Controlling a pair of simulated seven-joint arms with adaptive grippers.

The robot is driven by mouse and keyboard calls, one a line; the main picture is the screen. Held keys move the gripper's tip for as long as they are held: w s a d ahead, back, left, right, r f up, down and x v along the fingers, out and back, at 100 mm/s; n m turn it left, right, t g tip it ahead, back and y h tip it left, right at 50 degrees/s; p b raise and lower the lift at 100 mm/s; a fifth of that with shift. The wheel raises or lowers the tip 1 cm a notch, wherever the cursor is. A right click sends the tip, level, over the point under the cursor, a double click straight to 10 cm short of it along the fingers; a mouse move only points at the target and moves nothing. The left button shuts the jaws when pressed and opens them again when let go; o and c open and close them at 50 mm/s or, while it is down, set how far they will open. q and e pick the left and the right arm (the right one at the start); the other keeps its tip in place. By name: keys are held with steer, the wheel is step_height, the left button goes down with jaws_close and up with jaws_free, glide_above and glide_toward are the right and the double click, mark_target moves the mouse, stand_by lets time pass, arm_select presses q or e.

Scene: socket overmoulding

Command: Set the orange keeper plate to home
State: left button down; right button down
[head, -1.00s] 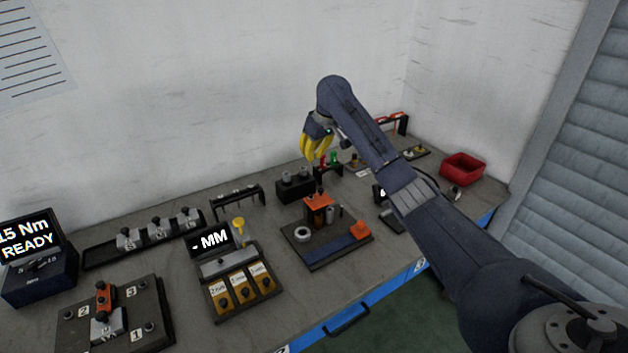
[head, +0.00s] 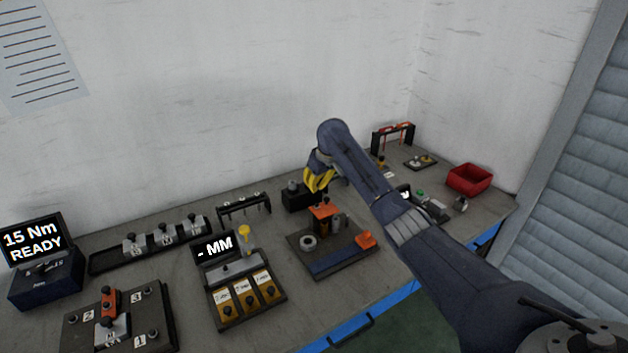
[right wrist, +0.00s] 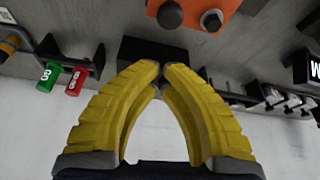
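Several orange parts show, and I cannot tell for sure which is the keeper plate. One orange block (head: 323,211) stands raised on the middle fixture (head: 315,268). A smaller orange piece (head: 366,239) sits at that fixture's right end. An orange bar (head: 109,303) lies across a silver block on the left numbered fixture. My right gripper (head: 318,183) is behind the raised block, by a black holder (head: 296,200) with grey cylinders. In the right wrist view its yellow fingertips (right wrist: 161,69) meet, with nothing clearly held. An orange surface with dark knobs (right wrist: 200,8) shows beyond. My left gripper is out of view.
A box with yellow-brown compartments (head: 228,313) stands left of the middle fixture. A red bin (head: 469,178) is at the far right. A black rack (head: 243,204) and a tray of silver blocks (head: 100,263) line the back. My right arm crosses the table's right side.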

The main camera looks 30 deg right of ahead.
mark_target(324, 207)
steer(key=shift+s+d+f, duration=0.15)
steer(key=shift+s, duration=0.5)
steer(key=shift+s+d+f, duration=0.1)
steer(key=shift+s, duration=0.5)
